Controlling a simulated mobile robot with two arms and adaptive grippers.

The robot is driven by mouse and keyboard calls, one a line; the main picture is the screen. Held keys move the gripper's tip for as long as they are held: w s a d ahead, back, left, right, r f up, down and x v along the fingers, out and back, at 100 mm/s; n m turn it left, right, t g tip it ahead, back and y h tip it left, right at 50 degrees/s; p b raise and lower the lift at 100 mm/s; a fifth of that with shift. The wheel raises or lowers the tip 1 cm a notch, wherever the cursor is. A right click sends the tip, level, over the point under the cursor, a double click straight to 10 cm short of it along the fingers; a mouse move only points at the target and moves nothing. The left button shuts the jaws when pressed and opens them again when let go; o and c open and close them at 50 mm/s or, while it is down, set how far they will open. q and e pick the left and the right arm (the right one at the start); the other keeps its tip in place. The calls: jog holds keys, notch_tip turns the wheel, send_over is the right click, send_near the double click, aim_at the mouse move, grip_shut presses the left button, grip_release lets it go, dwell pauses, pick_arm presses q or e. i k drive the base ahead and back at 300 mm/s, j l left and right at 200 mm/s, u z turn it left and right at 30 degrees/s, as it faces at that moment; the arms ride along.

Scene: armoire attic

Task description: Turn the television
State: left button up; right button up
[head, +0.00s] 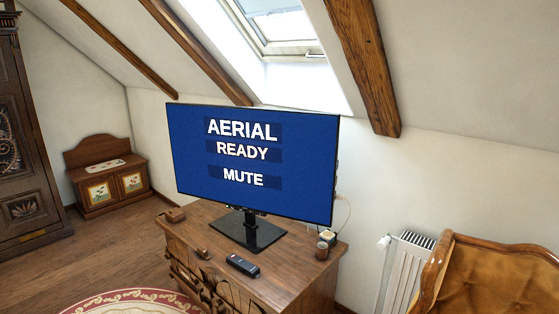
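The television (255,197) stands upright on a black base plate (247,233) on a carved wooden cabinet (297,276). Its screen is lit blue with white words "AERIAL", "READY" and "MUTE". The screen faces toward me and is angled slightly to the left. A black remote control (243,265) lies on the cabinet top in front of the base plate. Neither of my grippers is in the head view.
A tan armchair (491,277) and white radiator (405,274) stand at right. A painted wooden chest (107,185) and dark armoire (24,140) are at left. Open floor (105,250) lies between, with a rug in front.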

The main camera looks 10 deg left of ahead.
aim_at(282, 163)
jog(key=i+j, duration=0.15)
jog(key=j, duration=0.2)
jog(key=i+j+z, duration=0.1)
jog(key=j, duration=0.3)
jog(key=i+j, duration=0.15)
jog(key=j, duration=0.2)
jog(key=i+j+z, duration=0.1)
jog(key=j, duration=0.3)
jog(key=i+j, duration=0.15)
jog(key=j, duration=0.25)
jog(key=i+j, duration=0.15)
jog(key=j, duration=0.25)
jog(key=i+j+z, duration=0.1)
jog(key=j, duration=0.25)
